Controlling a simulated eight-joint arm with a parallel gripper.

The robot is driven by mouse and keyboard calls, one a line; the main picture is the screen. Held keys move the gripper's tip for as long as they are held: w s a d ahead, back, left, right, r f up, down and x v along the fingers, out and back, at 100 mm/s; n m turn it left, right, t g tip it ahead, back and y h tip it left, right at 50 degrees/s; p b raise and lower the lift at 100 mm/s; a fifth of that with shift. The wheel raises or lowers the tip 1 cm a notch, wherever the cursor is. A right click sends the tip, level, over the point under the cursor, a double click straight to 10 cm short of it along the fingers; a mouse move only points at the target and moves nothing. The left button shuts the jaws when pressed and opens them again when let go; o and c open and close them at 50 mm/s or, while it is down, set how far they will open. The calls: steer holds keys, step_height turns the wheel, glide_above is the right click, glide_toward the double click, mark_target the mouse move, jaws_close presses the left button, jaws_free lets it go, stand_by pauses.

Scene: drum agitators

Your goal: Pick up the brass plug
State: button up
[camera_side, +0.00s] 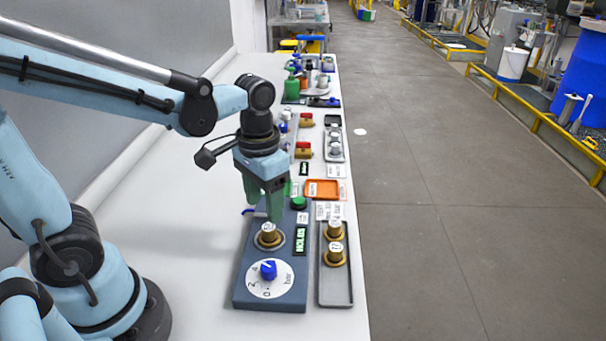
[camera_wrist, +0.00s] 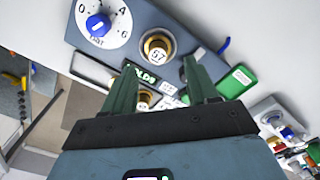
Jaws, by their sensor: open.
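A brass plug (camera_side: 268,236) with a pale marked top sits upright in the dark blue-grey panel (camera_side: 243,290), above the dial. It also shows in the wrist view (camera_wrist: 158,46), its marking near "57". Two more brass plugs, a far one (camera_side: 335,230) and a near one (camera_side: 335,254), stand in the grey tray (camera_side: 337,297) to the right. My gripper (camera_side: 272,213) points down with its green fingers apart and empty, over the panel just behind and above the panel's plug. In the wrist view, the plug shows between and beyond the fingertips (camera_wrist: 158,67).
A blue-tipped lever (camera_wrist: 225,45) lies close to the fingers. An orange tray (camera_side: 322,189) and several fittings stand farther back. The bench is bare at left.

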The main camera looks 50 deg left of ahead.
mark_target(269, 226)
steer(key=shift+w+d+f, duration=0.1)
steer(key=shift+f, duration=1.5)
steer(key=shift+d+f, duration=0.1)
steer(key=shift+f, duration=1.5)
jaws_close()
